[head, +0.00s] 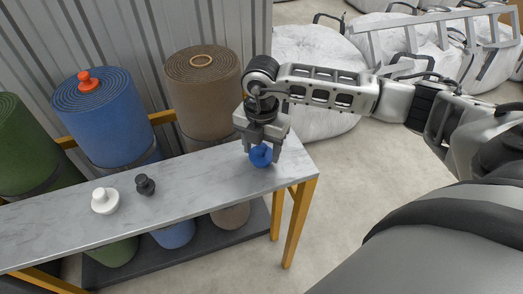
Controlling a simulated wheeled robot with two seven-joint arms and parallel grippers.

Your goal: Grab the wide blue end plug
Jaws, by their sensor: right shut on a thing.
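The wide blue end plug (261,157) is at the right end of the grey table top. My right gripper (262,146) points down over it with a finger on each side and is shut on it. The gripper hides the plug's upper part. I cannot tell whether the plug touches the table. My left gripper does not show in the head view.
A white plug (104,201) and a dark plug (145,184) stand on the table (205,172). Behind it stand green (28,150), blue (103,120) and brown (205,92) rolls; an orange plug (88,82) tops the blue one. White sacks (315,65) lie behind my arm.

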